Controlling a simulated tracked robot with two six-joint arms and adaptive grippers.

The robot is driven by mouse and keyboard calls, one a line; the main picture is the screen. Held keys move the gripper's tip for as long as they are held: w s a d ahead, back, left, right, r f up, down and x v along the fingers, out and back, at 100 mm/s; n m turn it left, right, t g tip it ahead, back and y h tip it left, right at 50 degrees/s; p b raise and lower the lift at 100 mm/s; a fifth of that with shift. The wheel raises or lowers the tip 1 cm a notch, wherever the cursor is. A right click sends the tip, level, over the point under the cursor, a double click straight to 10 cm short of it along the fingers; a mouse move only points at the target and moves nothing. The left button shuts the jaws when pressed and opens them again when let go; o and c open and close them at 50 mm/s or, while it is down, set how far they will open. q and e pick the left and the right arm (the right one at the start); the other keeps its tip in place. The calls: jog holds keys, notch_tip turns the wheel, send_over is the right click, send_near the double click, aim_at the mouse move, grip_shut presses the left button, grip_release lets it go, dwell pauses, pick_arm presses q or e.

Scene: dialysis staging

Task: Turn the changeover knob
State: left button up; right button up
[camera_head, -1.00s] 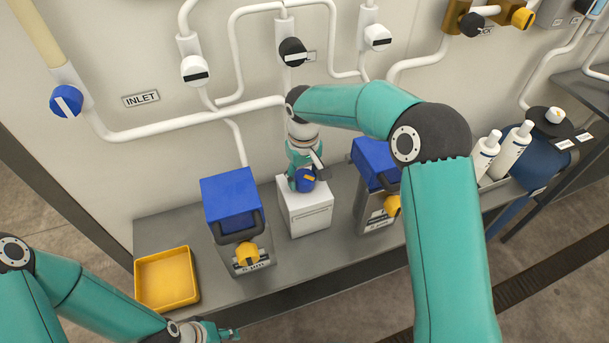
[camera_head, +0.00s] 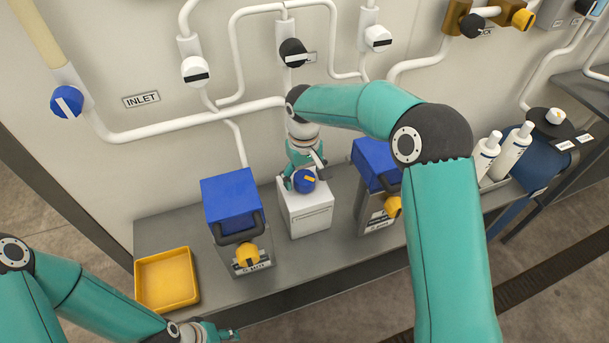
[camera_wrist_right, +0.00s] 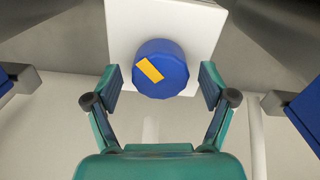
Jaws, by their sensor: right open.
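A blue round knob (camera_head: 304,182) with a yellow mark sits on top of a white box (camera_head: 308,215) on the grey bench. The mark lies diagonally in the right wrist view, where the knob (camera_wrist_right: 160,69) also shows. My right gripper (camera_head: 304,176) is open above the box, with one finger on each side of the knob. In the right wrist view the fingers (camera_wrist_right: 160,87) stand apart from the knob, with gaps on both sides. My left gripper (camera_head: 228,334) is low at the bottom edge, away from the box; its finger opening is unclear.
Blue-topped units with yellow knobs stand left (camera_head: 232,200) and right (camera_head: 374,164) of the box. A yellow tray (camera_head: 166,280) is at the bench's left end. White pipes (camera_head: 190,128) and valve knobs line the wall behind. White bottles (camera_head: 510,155) stand at the right.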

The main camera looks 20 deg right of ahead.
aim_at(304, 176)
notch_tip(304, 176, up, 12)
jog(key=shift+f, duration=0.2)
dwell(0.7)
